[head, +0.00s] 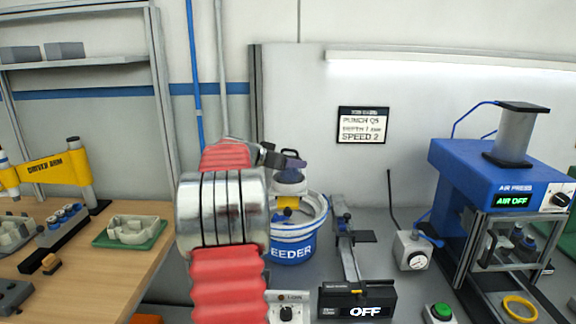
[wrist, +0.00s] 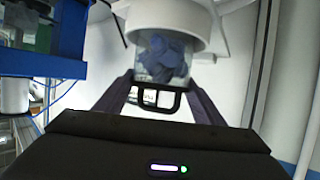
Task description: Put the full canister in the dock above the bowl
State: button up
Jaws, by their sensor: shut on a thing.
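My gripper (head: 288,160) is at the upper end of a pale container above the blue feeder bowl (head: 295,236) in the head view. In the wrist view my gripper (wrist: 160,88) is shut on the black handle (wrist: 158,102) of the canister (wrist: 162,62), a clear body with blue pieces inside. A white round collar (wrist: 168,28) adjoins the canister there; I cannot tell whether the canister is seated in it. In the head view a pale, dark-topped assembly (head: 290,184) stands over the bowl with a yellow part below, partly hidden by my arm.
The blue air press (head: 490,172) stands at the right, reading AIR OFF. A gauge box (head: 413,250), a controller reading OFF (head: 357,302) and a green button (head: 441,311) sit on the bench. A wooden table (head: 130,255) with parts is at the left.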

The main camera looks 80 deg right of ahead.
jog(key=shift+f, duration=0.35)
jog(key=o, duration=1.5)
jog(key=shift+f, duration=0.15)
jog(key=shift+a, duration=0.1)
jog(key=shift+w+a+r, duration=0.1)
jog(key=shift+a+r, duration=0.1)
jog(key=shift+r, duration=0.05)
jog(key=v, duration=1.1)
jog(key=shift+w+a, duration=0.1)
jog(key=shift+a, duration=0.05)
